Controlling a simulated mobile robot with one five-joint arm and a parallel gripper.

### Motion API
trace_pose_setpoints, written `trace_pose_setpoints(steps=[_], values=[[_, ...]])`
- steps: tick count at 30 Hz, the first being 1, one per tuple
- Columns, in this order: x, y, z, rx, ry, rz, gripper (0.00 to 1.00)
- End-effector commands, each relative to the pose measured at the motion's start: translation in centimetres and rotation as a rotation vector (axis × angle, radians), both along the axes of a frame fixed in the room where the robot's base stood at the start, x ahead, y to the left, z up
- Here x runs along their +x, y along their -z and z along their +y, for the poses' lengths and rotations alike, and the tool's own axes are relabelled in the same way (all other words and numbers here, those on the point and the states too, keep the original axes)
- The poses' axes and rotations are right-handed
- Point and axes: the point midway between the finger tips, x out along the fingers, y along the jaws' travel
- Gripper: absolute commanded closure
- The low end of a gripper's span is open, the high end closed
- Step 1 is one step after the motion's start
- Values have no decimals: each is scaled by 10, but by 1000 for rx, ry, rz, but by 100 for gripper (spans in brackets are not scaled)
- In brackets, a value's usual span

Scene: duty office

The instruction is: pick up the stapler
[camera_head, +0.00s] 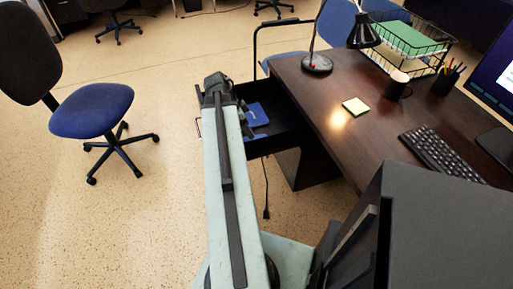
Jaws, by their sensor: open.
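My arm reaches forward from the bottom of the view to the open dark drawer (285,137) at the desk's left end. My gripper (216,88) is at the arm's far end, over the drawer's left side, and is open. Its fingertips are mostly hidden by the arm. A flat blue item (257,115) lies in the drawer, just right of my gripper. I cannot make out a stapler for certain. Part of the drawer's inside is hidden behind my arm and gripper.
The dark wooden desk (335,115) holds a lamp (317,64), sticky notes (356,106), a mug (397,85), a pen cup (445,82), a wire tray (428,62) and a keyboard (440,153). A blue chair (92,110) stands left. Open floor lies between chair and drawer.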

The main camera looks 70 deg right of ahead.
Motion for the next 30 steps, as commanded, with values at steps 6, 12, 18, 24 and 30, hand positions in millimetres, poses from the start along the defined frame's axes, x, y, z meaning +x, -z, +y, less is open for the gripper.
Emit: trace_pose_setpoints(steps=[6,12,18,24,30], values=[[-6,24,-6,1,-2,0,42],[-10,27,-10,1,0,0,42],[-20,59,-19,2,1,0,42],[-26,72,-24,2,2,0,42],[-26,69,-23,2,1,0,56]])
